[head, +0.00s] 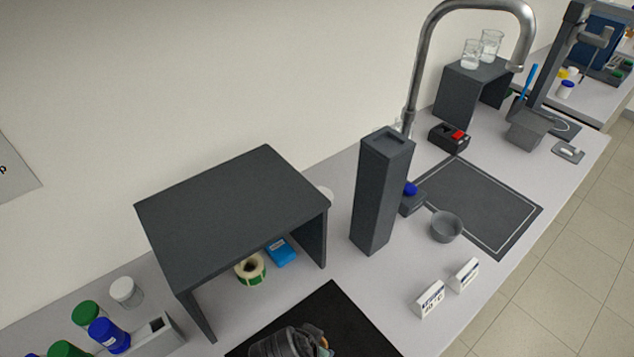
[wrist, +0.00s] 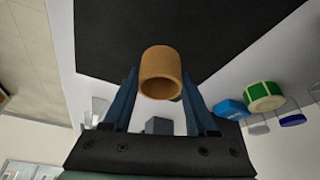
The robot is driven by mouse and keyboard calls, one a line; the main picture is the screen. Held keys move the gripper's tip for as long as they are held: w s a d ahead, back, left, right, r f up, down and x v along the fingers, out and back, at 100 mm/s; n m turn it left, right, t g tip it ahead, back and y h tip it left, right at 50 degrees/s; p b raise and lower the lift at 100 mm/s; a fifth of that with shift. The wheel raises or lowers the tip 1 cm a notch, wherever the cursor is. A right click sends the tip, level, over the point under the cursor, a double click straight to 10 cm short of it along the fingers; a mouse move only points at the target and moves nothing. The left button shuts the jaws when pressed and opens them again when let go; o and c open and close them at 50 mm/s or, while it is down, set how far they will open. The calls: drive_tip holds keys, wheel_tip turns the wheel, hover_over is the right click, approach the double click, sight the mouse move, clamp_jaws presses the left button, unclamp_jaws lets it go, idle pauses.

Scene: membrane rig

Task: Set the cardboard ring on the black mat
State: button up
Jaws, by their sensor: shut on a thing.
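The cardboard ring (wrist: 161,72) is a short tan tube. In the wrist view it sits between the two blue fingers of my gripper (wrist: 160,80), which is shut on it. Its open end faces the wrist camera. The black mat (wrist: 190,25) fills the top of the wrist view behind the ring; whether the ring touches it I cannot tell. In the head view the black mat (head: 345,312) lies at the bottom edge, partly covered by my dark wrist.
A dark shelf (head: 235,190) stands behind the mat, with a green-and-cream tape roll (head: 250,269) and a blue box (head: 281,252) beneath it. A tall dark column (head: 380,195) stands to the right. Two white label blocks (head: 430,299) sit near the front edge. Colored-lid jars (head: 108,334) are at left.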

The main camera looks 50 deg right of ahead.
drive_tip(key=shift+f, duration=2.1)
drive_tip(key=shift+f, duration=0.1)
drive_tip(key=o, duration=1.3)
drive_tip(key=v, duration=1.2)
